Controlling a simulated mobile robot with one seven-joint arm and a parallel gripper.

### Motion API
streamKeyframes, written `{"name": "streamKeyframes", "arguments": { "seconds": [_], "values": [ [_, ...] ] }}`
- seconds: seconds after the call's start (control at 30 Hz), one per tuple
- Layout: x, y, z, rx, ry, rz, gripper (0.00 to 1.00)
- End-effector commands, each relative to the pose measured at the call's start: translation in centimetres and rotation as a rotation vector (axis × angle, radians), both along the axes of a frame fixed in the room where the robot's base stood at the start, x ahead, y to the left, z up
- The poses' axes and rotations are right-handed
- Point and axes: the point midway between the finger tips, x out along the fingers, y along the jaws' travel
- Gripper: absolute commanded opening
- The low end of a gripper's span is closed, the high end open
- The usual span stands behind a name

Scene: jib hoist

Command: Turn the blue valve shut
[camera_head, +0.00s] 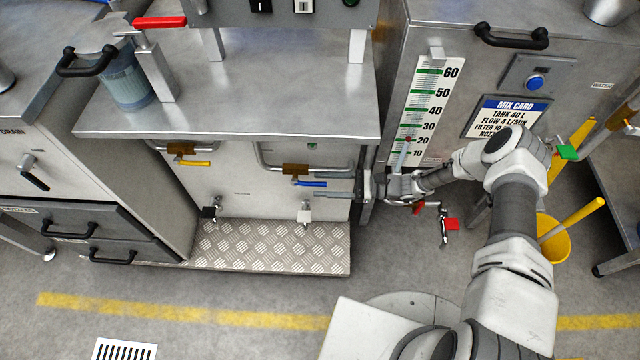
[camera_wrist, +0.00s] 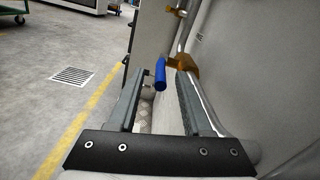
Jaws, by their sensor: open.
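The blue valve has a blue lever (camera_head: 312,184) and a brass body (camera_head: 295,169) on a pipe under the steel bench top. The lever sticks out to the right, roughly level. My gripper (camera_head: 322,191) reaches in from the right, with its fingers beside the lever's free end. In the wrist view, the blue lever (camera_wrist: 160,74) shows nearly end-on between the fingertips of my open gripper (camera_wrist: 160,82). The brass body (camera_wrist: 184,63) is just beyond the right finger's tip. I cannot tell whether either finger touches the lever.
A yellow-handled valve (camera_head: 197,163) is on a pipe to the left. Two small taps (camera_head: 305,212) hang below, above a checkered step plate (camera_head: 270,247). The bench top (camera_head: 240,95) overhangs the pipes.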

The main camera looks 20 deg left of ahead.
Motion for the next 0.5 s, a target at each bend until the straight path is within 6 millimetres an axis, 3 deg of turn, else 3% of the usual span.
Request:
{"name": "streamKeyframes", "arguments": {
  "seconds": [0.13, 0.43, 0.5],
  "values": [
    [-0.33, 1.09, 0.01, 0.000, 0.000, 0.000, 0.50],
    [-0.39, 1.29, 0.03, 0.000, 0.000, -0.001, 0.50],
    [-0.39, 1.28, 0.03, 0.000, 0.000, 0.000, 0.39]
  ]
}}
